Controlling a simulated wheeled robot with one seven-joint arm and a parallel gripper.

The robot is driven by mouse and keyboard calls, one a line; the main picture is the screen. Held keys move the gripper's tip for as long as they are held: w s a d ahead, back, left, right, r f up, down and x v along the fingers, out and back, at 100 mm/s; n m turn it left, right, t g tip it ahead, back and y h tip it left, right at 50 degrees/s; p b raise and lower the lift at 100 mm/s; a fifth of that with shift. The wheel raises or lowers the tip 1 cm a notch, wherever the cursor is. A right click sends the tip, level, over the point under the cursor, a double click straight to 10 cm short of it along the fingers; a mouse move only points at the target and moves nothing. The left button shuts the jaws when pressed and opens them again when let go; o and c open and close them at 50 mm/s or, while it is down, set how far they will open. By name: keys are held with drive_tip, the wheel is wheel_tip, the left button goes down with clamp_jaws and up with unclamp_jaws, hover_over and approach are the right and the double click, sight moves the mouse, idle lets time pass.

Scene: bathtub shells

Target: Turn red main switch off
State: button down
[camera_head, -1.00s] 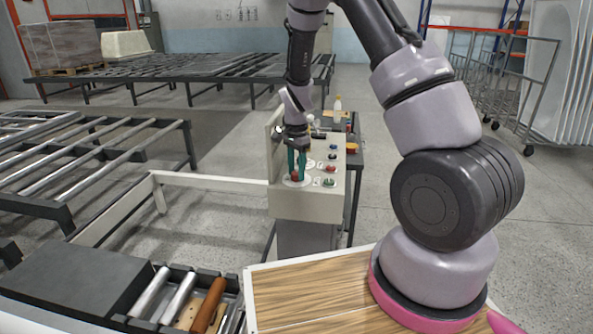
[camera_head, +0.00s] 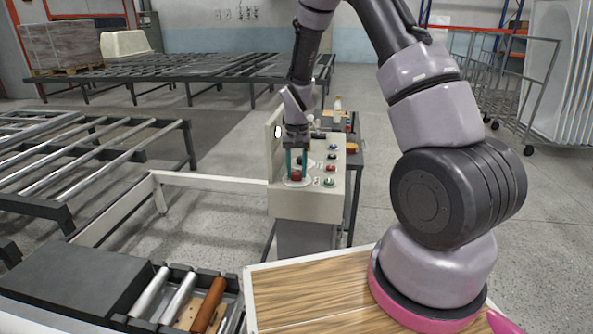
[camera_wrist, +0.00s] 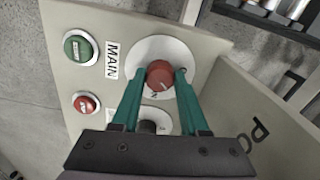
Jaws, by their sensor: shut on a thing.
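The red main switch (camera_wrist: 160,74) is a round knob on a white disc (camera_wrist: 143,56), next to a MAIN label (camera_wrist: 112,59) on the beige control panel (camera_wrist: 225,38). In the head view the red switch (camera_head: 296,175) is at the panel's front left. My gripper (camera_wrist: 159,78) is shut on the red switch, with one green finger on each side of it. In the head view my gripper (camera_head: 297,174) points down onto the panel. The switch's pointer mark is too small to read clearly.
A green button (camera_wrist: 78,48) and a red button (camera_wrist: 86,104) sit beside the switch. A dark knob (camera_wrist: 150,127) is partly hidden behind my gripper. A raised panel wall (camera_head: 275,145) stands close to my gripper on the left. Roller conveyors (camera_head: 90,150) lie further left.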

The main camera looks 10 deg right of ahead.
sight(297, 172)
drive_tip(key=n, duration=0.4)
drive_tip(key=shift+n, duration=2.3)
drive_tip(key=shift+c, duration=2.1)
unclamp_jaws()
wheel_tip(297, 172, up, 11)
drive_tip(key=shift+f, duration=0.1)
